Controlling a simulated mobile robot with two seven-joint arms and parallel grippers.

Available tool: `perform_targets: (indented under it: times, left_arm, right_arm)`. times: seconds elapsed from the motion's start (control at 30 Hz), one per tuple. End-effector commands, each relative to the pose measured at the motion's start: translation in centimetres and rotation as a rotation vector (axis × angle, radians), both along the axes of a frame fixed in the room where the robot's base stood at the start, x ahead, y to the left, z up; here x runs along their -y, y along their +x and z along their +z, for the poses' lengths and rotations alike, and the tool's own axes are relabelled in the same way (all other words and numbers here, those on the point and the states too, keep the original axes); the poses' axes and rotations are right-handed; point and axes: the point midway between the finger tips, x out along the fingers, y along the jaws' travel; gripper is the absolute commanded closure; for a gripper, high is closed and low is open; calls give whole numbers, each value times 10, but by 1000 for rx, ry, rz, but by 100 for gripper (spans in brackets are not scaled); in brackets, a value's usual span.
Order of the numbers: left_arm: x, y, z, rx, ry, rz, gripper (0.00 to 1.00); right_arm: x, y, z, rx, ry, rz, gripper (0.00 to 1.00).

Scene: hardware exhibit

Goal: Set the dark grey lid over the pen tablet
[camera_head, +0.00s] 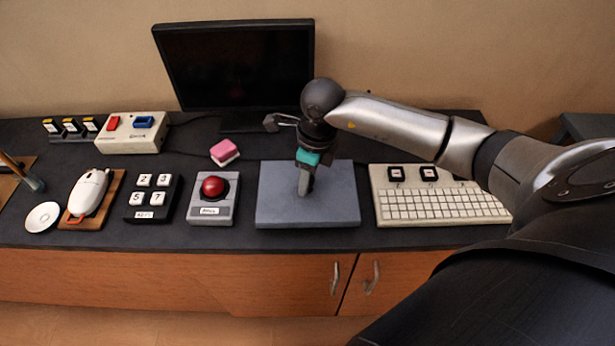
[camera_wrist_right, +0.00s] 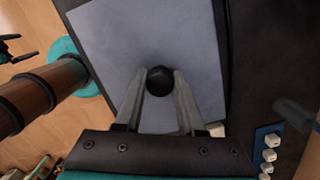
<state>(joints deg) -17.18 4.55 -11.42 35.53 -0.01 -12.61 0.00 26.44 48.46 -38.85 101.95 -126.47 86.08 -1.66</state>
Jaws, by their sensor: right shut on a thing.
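The dark grey lid (camera_head: 275,205) is a flat, blue-grey square slab in the middle of the desk in the head view. It also fills much of the right wrist view (camera_wrist_right: 125,45), with a round black knob (camera_wrist_right: 160,79) on top. My right gripper (camera_head: 304,188) points down over the middle of the lid. In the right wrist view its fingers (camera_wrist_right: 160,82) are shut on the knob, one on each side. I cannot tell whether the lid rests on something or hangs slightly above it. No pen tablet shows; anything under the lid is hidden. My left gripper is not in view.
A red button box (camera_head: 213,212) stands close left of the lid, and a cream keyboard (camera_head: 440,206) close right. A pink-and-white block (camera_head: 225,152) and a black monitor (camera_head: 235,65) are behind. A number-key block (camera_head: 152,198) is further left. The desk's front edge is near.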

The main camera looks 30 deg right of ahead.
Motion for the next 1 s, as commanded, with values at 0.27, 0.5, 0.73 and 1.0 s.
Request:
perform_targets:
  times: [0.27,0.5,0.73,1.0]
  left_arm:
    - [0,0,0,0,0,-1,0]
    - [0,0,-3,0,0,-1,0]
    - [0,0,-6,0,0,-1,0]
    - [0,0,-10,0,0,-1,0]
  right_arm:
    - [0,0,0,2,1,0,100]
    - [0,0,-3,1,1,0,100]
    - [0,0,-7,1,1,0,100]
    - [0,0,-11,1,1,0,100]
